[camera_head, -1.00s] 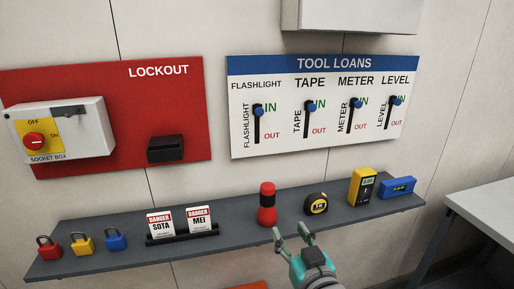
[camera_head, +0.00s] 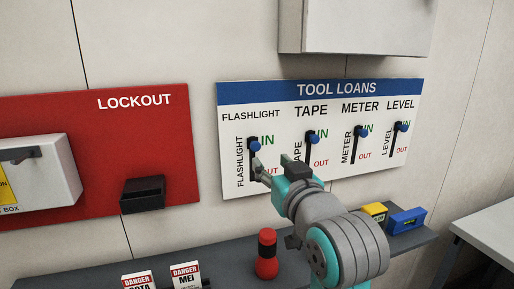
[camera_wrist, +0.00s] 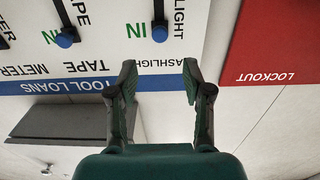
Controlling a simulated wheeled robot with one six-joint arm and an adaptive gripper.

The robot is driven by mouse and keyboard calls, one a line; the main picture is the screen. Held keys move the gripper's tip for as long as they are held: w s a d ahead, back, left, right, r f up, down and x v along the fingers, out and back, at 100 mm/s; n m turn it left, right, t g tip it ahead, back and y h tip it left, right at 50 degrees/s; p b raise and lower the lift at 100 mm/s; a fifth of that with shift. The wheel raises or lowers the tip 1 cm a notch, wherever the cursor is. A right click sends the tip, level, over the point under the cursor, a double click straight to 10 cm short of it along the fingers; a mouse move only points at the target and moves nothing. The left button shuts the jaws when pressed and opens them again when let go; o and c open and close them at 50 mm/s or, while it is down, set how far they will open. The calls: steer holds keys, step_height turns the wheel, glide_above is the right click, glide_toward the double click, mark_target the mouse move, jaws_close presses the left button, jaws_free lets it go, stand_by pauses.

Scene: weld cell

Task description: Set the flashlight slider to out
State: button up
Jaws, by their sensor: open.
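The flashlight slider (camera_head: 254,145) is a blue knob at the top of a black vertical slot, beside the green IN on the white tool loans board (camera_head: 235,190). The lower slot is partly hidden behind my gripper (camera_head: 271,167). In the upside-down wrist view, the blue flashlight knob (camera_wrist: 160,32) shows beyond my open fingertips (camera_wrist: 159,68), centred between them and apart from both. My gripper is empty, in front of the board just below the knob in the head view.
The tape slider (camera_head: 311,136), meter slider (camera_head: 360,131) and level slider (camera_head: 401,127) all sit at IN. A red lockout board (camera_head: 95,125) hangs left. A red flashlight (camera_head: 266,254) stands on the grey shelf (camera_head: 222,265). A light grey box (camera_head: 355,25) overhangs above.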

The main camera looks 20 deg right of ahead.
mark_target(256, 147)
steer(key=w, duration=0.9)
steer(key=shift+w, duration=0.2)
jaws_close()
